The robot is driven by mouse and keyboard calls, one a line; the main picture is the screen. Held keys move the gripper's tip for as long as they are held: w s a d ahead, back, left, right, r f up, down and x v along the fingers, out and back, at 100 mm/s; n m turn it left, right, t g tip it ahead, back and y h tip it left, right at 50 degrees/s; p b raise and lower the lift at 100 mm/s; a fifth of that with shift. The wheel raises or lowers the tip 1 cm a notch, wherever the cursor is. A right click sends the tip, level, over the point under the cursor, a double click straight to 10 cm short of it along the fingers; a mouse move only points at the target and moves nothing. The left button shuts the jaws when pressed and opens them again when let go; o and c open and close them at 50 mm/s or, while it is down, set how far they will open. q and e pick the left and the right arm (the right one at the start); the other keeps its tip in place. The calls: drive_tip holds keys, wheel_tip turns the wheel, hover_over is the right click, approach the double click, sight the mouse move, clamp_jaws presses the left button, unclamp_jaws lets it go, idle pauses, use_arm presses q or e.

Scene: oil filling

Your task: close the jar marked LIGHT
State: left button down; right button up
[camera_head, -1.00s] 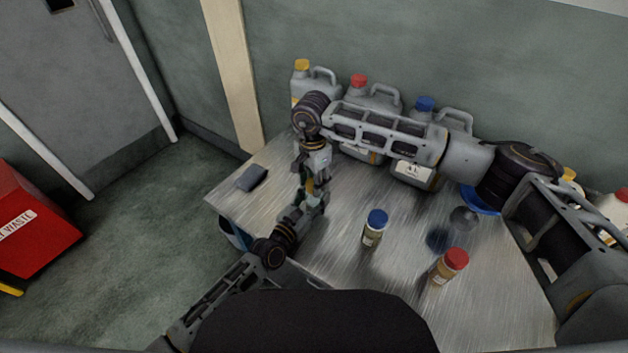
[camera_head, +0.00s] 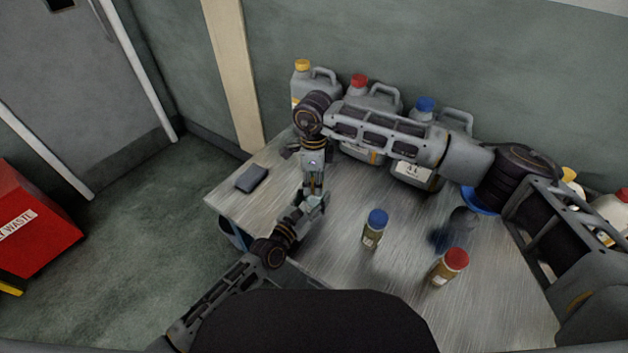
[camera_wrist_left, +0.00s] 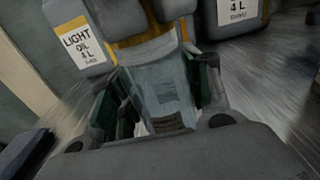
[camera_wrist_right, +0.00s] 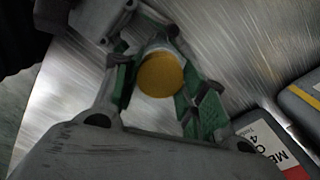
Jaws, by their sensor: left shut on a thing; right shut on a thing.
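My left gripper (camera_head: 312,203) is shut on a clear jar (camera_wrist_left: 163,92), which it holds from the side near the table's left part. The jar's label is too small to read. My right gripper (camera_head: 314,178) comes from above, directly over the left one. It is shut on a round yellow lid (camera_wrist_right: 161,74), seen from above between its fingers. The lid is at the jar's mouth, but I cannot tell whether it is seated. In the head view, the jar and lid are mostly hidden by the grippers.
A blue-capped jar (camera_head: 375,228) and a red-capped jar (camera_head: 450,266) stand on the table (camera_head: 400,300). Large jugs stand along the wall, one yellow-capped (camera_head: 302,66) and one blue-capped (camera_head: 425,104). A dark flat object (camera_head: 251,178) lies at the left edge. A dark see-through object (camera_head: 461,222) stands at right.

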drive_tip(key=m, duration=0.5)
drive_tip(key=shift+m, duration=0.4)
drive_tip(key=m, duration=0.4)
drive_tip(key=shift+w+m, duration=0.1)
drive_tip(key=shift+m, duration=0.3)
drive_tip(key=m, duration=0.4)
drive_tip(key=shift+m, duration=0.3)
drive_tip(key=m, duration=0.5)
drive_tip(key=shift+d+m, duration=0.1)
drive_tip(key=shift+m, duration=0.2)
drive_tip(key=m, duration=1.4)
drive_tip(key=shift+d+t, duration=0.1)
drive_tip(key=shift+t, duration=0.2)
drive_tip(key=shift+m, duration=0.8)
drive_tip(key=shift+a+m, duration=0.3)
drive_tip(key=shift+a+r+m, duration=0.25)
drive_tip(key=shift+a+m, duration=0.25)
drive_tip(key=shift+m, duration=0.3)
drive_tip(key=shift+d+m, duration=0.2)
drive_tip(key=shift+m, duration=0.4)
drive_tip(key=shift+d+f+m, duration=0.3)
drive_tip(key=shift+d+m, duration=0.2)
